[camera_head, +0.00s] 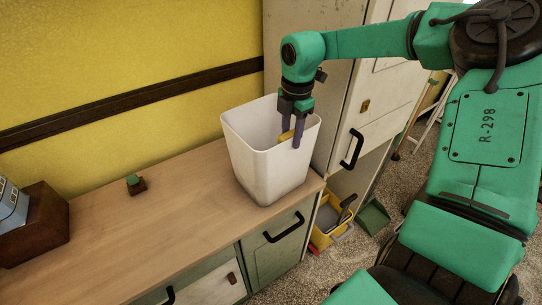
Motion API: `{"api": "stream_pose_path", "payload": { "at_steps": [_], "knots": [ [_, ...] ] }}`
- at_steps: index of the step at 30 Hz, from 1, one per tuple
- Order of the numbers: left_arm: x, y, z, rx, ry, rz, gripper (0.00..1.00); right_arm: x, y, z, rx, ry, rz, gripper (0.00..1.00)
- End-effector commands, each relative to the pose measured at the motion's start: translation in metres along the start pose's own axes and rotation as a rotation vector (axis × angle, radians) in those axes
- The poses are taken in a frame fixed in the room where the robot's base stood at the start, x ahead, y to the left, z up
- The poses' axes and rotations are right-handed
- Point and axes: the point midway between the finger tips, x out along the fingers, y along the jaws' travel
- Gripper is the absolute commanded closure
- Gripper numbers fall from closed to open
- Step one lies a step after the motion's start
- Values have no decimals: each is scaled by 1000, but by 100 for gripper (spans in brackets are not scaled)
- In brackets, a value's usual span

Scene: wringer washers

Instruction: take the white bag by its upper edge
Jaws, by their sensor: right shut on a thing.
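The white bag (268,170) stands upright on the wooden counter, stiff like a square bin, with its mouth open upward. My right gripper (292,137) reaches down from above to the bag's front upper edge. Its purple fingers are shut on this edge, with one finger in front of the outer wall. The bag's bottom inside is hidden. My left gripper is not in view.
The counter (150,225) is mostly clear left of the bag. A tall pale cabinet (305,60) rises close behind the bag. A yellow bucket (325,232) and a green dustpan (373,217) are on the floor.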

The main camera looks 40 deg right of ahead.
Motion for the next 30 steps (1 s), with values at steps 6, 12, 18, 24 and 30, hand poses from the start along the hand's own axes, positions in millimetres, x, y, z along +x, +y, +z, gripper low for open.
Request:
{"api": "stream_pose_path", "payload": {
  "at_steps": [6,12,18,24,30],
  "knots": [
    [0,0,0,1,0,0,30,-1,0,0,0,0,2,100],
    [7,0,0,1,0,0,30,-15,2,0,0,-3,5,100],
    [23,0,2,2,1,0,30,-69,5,1,2,-6,9,100],
    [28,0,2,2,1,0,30,-148,8,0,2,-5,6,100],
    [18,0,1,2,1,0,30,-195,9,0,0,0,2,100]
  ]
}}
